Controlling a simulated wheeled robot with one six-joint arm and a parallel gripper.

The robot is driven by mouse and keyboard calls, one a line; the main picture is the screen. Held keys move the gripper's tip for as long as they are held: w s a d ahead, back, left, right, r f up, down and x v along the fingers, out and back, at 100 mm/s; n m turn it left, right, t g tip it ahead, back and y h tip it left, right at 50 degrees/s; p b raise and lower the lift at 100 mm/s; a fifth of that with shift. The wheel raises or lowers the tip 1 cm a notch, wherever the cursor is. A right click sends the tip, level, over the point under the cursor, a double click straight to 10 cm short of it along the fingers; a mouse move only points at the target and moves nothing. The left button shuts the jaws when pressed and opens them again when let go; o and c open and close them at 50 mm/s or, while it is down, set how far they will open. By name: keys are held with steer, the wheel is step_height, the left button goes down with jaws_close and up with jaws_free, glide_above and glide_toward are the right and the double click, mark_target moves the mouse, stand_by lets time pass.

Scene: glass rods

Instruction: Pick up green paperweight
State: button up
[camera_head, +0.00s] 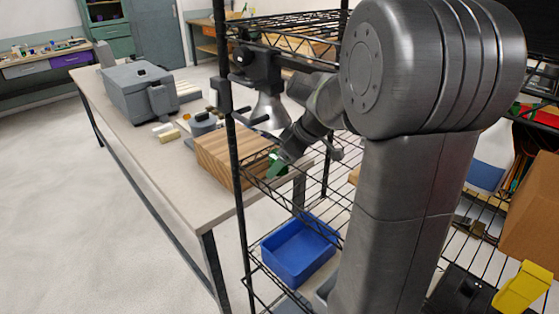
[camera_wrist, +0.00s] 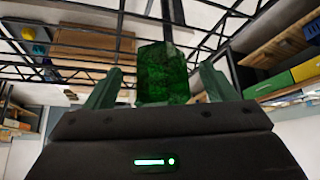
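The green paperweight (camera_wrist: 164,72) is a dark, see-through green block in the middle of the wrist view. My gripper (camera_wrist: 160,75) is open, with one finger to the left of the block and one to the right. A gap shows on each side, so neither finger appears to touch it. The block's lower end meets the edge of my gripper's dark body. In the head view my gripper (camera_head: 278,163) is at the wire rack beside a striped wooden block, with green at its tip; I cannot tell fingers from paperweight there.
A black wire rack (camera_head: 236,150) with posts and shelves surrounds my arm closely. The striped wooden block (camera_head: 222,160) stands on the long table (camera_head: 165,170). A blue bin (camera_head: 300,250) sits on a lower shelf. A grey machine (camera_head: 135,90) stands farther along the table.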

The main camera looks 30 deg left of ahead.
steer(key=c, duration=1.2)
steer(key=shift+b, duration=0.5)
